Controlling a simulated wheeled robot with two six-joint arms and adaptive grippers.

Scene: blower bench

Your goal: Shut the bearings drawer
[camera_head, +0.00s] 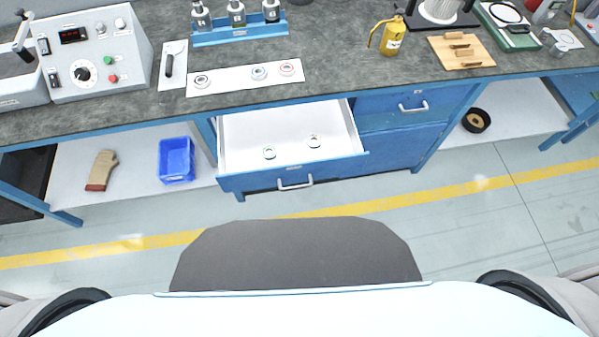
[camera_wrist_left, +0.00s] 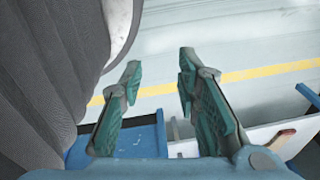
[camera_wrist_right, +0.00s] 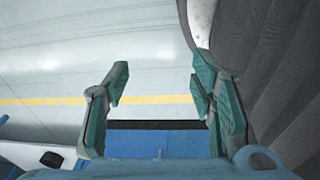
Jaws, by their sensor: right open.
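The bearings drawer (camera_head: 293,180) is pulled out of the blue bench in the head view, with a blue front, white inside and a pale handle (camera_head: 295,184). Two small ring-shaped bearings lie in it, one with a green ring (camera_head: 269,152) and one with an orange-brown centre (camera_head: 314,141). Neither gripper shows in the head view. In the left wrist view my left gripper (camera_wrist_left: 160,78) has its fingers apart with nothing between them. In the right wrist view my right gripper (camera_wrist_right: 158,78) is open and empty. Neither touches the drawer handle in these views.
A closed drawer (camera_head: 413,105) is right of the open one. The floor before the drawer is clear.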

